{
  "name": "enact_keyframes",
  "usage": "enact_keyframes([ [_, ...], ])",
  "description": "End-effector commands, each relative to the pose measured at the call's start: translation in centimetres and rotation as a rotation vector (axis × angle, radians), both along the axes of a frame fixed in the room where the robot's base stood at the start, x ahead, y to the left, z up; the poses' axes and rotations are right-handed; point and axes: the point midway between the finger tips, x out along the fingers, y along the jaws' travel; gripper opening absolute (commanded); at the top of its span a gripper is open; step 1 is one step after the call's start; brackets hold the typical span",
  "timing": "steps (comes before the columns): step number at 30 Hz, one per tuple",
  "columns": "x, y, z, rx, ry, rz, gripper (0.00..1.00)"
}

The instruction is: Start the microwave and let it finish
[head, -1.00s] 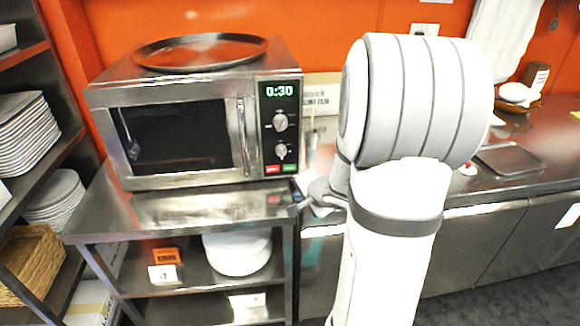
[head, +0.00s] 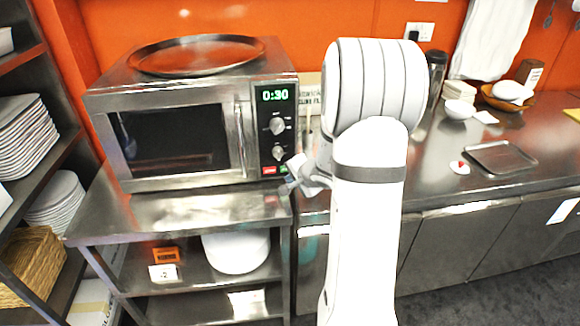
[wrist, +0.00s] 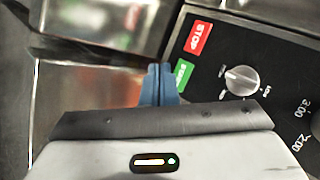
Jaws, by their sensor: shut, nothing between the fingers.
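The steel microwave (head: 190,90) stands on a steel stand, its door (head: 170,140) shut. Its display (head: 275,95) reads 0:30 in green. The control panel has two knobs, with a red STOP button (wrist: 198,38) and a green button (wrist: 182,74) at its bottom. The red button also shows in the head view (head: 269,170). My gripper (wrist: 160,72) is shut and empty, its blue fingertips right beside the green button and covering part of it in the wrist view. I cannot tell whether they touch it. In the head view my gripper (head: 288,184) is at the panel's lower right corner.
A round dark tray (head: 196,55) lies on top of the microwave. The stand's top (head: 170,210) in front is bare. A shelf with stacked plates (head: 22,130) is at the left. A counter with a metal tray (head: 500,157) and bowls runs right.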

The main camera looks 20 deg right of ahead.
Motion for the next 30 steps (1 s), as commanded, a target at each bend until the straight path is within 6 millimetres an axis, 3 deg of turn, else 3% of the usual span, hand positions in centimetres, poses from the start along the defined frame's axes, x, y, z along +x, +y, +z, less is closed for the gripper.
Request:
enact_keyframes([
  [7, 1.19, -0.34, -0.08, 0.001, 0.0, -0.001, 0.0],
  [30, 1.21, -0.34, -0.04, 0.001, 0.0, -0.001, 0.0],
])
